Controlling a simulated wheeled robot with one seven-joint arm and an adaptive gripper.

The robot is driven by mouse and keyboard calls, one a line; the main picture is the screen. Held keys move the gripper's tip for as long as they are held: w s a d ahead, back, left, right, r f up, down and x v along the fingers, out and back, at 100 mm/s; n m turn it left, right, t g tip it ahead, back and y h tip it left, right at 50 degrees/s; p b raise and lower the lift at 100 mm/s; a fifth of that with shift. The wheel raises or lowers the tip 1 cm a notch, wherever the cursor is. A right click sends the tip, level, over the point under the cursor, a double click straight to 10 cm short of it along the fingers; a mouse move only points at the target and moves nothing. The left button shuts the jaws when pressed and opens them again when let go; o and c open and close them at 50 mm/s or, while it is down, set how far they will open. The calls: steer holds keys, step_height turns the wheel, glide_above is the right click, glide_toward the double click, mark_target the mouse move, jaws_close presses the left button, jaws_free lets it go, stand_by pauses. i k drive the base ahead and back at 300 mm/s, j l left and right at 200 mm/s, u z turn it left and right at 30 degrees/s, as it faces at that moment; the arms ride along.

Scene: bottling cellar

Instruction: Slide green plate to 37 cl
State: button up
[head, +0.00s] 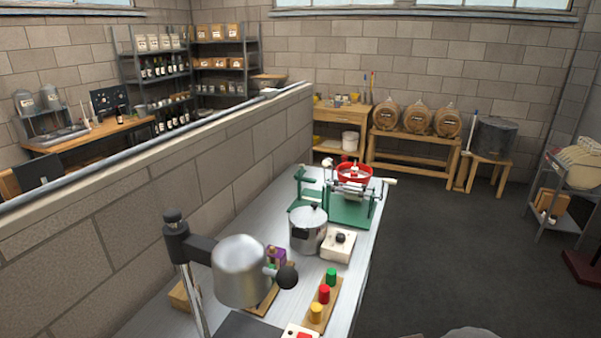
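I cannot single out a green plate for certain, and no 37 cl mark is legible. A wooden board (329,305) on the metal bench carries a green knob (331,276), a red knob (324,294) and a yellow knob (316,312) in a row, green farthest. Behind it stands a green machine (349,212) with a flat green base and a red bowl (353,174) on top. Whether either holds the plate I cannot tell. My gripper is not in view.
On the metal bench (180,305), a silver domed head (240,270) on a post blocks part of the view. A lidded pot (308,231) and a white box with a black knob (340,245) stand behind. A block wall (150,195) borders the bench's left. Dark floor lies open at right.

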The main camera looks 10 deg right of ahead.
mark_target(300, 172)
steer(key=l, duration=0.7)
steer(key=i+l+u, duration=0.1)
steer(key=i+l, duration=0.5)
steer(key=l, duration=0.15)
steer(key=i+l+u, duration=0.15)
steer(key=l, duration=0.25)
steer(key=i+l+u, duration=0.1)
steer(key=i+l, duration=0.3)
steer(key=i+u, duration=0.15)
steer(key=i, duration=0.9)
